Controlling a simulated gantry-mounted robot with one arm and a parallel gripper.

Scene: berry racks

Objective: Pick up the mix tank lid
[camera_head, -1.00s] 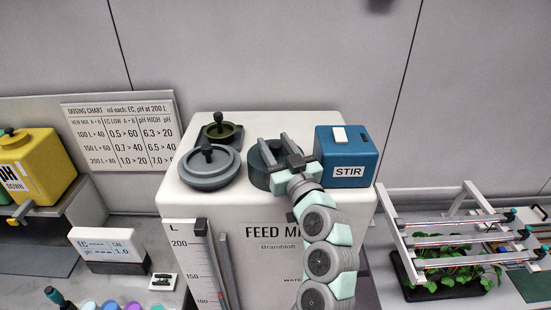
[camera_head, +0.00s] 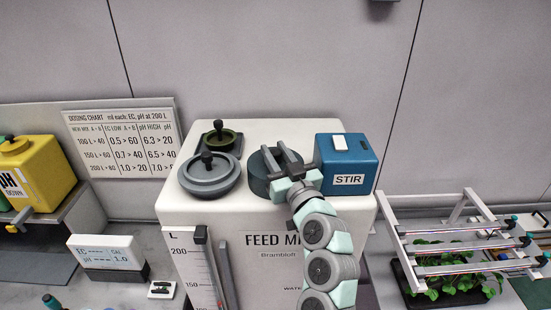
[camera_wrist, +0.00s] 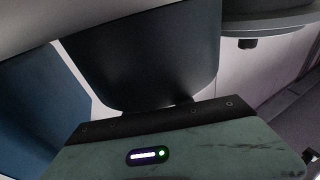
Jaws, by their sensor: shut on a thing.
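The white feed mix tank (camera_head: 225,212) stands in the middle of the head view. A grey round lid with a black knob (camera_head: 208,183) lies on its top at the left. To its right is a dark round piece (camera_head: 258,181), partly hidden by my gripper (camera_head: 280,156). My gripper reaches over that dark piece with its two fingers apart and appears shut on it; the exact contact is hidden. In the wrist view a large dark rounded shape (camera_wrist: 140,65) fills the middle. I cannot tell whether the dark piece is a lid or a collar.
A blue STIR box (camera_head: 345,160) stands close to the right of my gripper. A small dark green lid with a knob (camera_head: 220,139) sits behind the grey lid. A yellow canister (camera_head: 45,170) is at far left; a white rack over plants (camera_head: 400,240) is at right.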

